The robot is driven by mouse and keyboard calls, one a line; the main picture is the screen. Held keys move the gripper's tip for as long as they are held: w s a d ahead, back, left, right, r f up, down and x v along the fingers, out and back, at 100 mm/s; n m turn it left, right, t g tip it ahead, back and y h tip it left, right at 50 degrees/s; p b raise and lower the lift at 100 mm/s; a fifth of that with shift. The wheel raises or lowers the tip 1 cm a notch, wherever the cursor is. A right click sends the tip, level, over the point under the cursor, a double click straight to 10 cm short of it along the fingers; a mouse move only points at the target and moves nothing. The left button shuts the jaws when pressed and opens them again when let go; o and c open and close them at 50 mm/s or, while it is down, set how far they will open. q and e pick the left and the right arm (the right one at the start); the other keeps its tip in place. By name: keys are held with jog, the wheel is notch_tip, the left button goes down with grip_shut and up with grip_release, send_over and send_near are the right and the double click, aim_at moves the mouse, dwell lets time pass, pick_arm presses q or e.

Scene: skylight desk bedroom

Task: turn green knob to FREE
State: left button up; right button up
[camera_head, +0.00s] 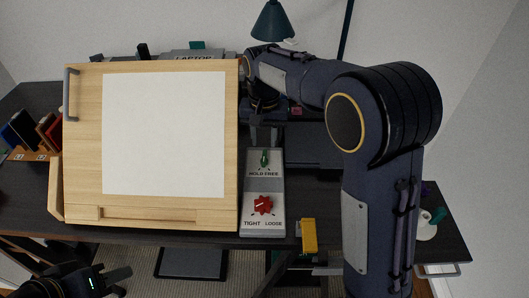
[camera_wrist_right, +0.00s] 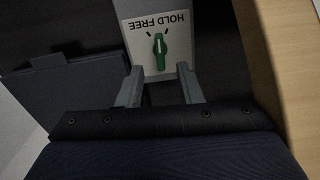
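The green knob (camera_head: 265,157) sits on the upper part of a pale panel (camera_head: 262,187) to the right of the drawing board. The words HOLD FREE are printed beside it. In the right wrist view the green knob (camera_wrist_right: 160,50) is a narrow handle, lying roughly straight, its tip near the gap between the two words. My right gripper (camera_wrist_right: 161,84) is open and empty; its fingers point at the knob, one to each side, apparently short of it. My left gripper (camera_head: 124,281) is open and empty at the lower left, far from the panel.
A red knob (camera_head: 263,205) marked TIGHT LOOSE is lower on the panel. The wooden drawing board (camera_head: 85,150) with white paper stands close on the left. A yellow object (camera_head: 309,236) is at the desk's front edge.

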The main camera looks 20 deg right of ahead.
aim_at(264, 156)
notch_tip(264, 156, down, 6)
jog(key=shift+f, duration=0.2)
grip_shut()
